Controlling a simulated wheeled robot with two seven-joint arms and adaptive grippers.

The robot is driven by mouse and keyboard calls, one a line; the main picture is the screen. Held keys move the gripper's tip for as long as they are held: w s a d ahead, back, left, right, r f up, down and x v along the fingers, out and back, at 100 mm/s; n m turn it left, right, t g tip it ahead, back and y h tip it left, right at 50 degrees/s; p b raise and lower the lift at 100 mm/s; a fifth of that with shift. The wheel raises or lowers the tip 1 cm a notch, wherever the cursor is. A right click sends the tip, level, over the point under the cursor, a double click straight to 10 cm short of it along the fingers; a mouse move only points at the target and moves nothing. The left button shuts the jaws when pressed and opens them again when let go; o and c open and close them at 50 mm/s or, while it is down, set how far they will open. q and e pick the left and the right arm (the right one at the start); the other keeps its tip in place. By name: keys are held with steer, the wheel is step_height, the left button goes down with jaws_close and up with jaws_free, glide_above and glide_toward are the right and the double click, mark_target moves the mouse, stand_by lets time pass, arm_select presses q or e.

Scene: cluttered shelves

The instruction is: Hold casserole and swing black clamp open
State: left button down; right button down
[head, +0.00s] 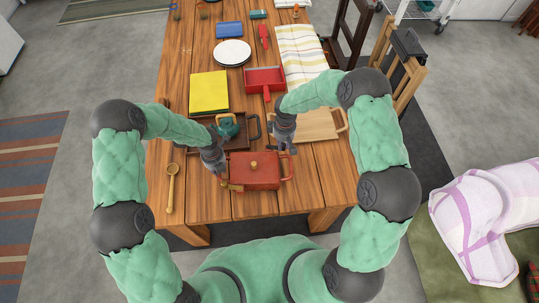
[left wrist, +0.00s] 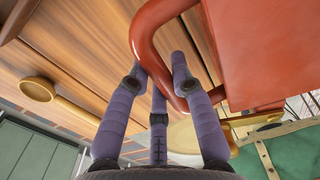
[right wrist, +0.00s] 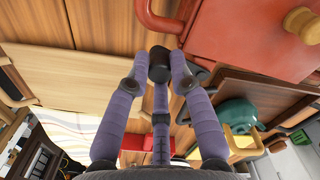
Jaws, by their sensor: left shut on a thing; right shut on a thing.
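The red casserole (head: 262,178) with its lid and gold knob (head: 254,166) sits near the table's front edge. It also shows in the left wrist view (left wrist: 275,45) and the right wrist view (right wrist: 235,35). My left gripper (head: 222,172) is shut on the casserole's left loop handle (left wrist: 147,45). The black clamp (right wrist: 159,64) is a dark, stubby piece between my right gripper's fingers in the right wrist view, beside the casserole's far right corner. My right gripper (head: 288,149) is shut on it. In the head view my fingers mostly hide the clamp.
A brown tray (head: 256,129) with a teal teapot (head: 228,127) lies behind the casserole. A wooden board (head: 318,126) lies behind right. A wooden spoon (head: 171,190) lies at left.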

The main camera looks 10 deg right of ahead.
mark_target(283, 145)
steer(key=c, duration=1)
jaws_free()
step_height(283, 145, up, 12)
steer(key=shift+f, duration=0.1)
